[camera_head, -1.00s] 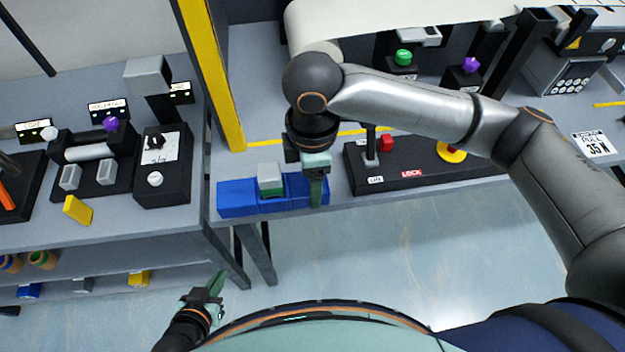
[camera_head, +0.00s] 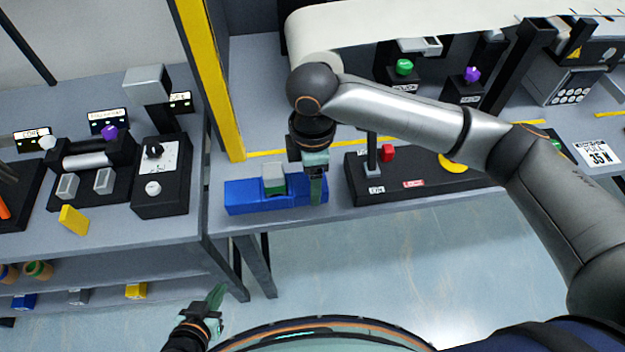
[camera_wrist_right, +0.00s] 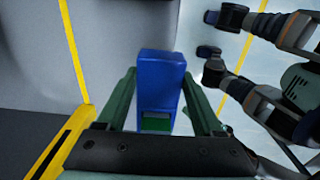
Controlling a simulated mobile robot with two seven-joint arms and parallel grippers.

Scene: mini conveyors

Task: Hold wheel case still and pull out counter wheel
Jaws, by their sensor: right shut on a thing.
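The blue wheel case (camera_head: 246,198) lies near the front edge of the right-hand table. A grey and green block (camera_head: 274,186), apparently the counter wheel, sits in its middle recess. My right gripper (camera_head: 316,190) points down and is shut on the right end of the case. In the right wrist view its fingers (camera_wrist_right: 158,78) flank the blue case (camera_wrist_right: 160,68), and green shows in the case's opening. My left gripper (camera_head: 215,298) is low in front of the tables, apart from the case and apparently empty; its finger gap is unclear.
Right of the case stands a black base with a lever, a red knob (camera_head: 387,153) and a yellow disc (camera_head: 453,167). A yellow post (camera_head: 210,80) rises behind left. The left-hand table holds black devices and a yellow block (camera_head: 73,219). The floor in front is free.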

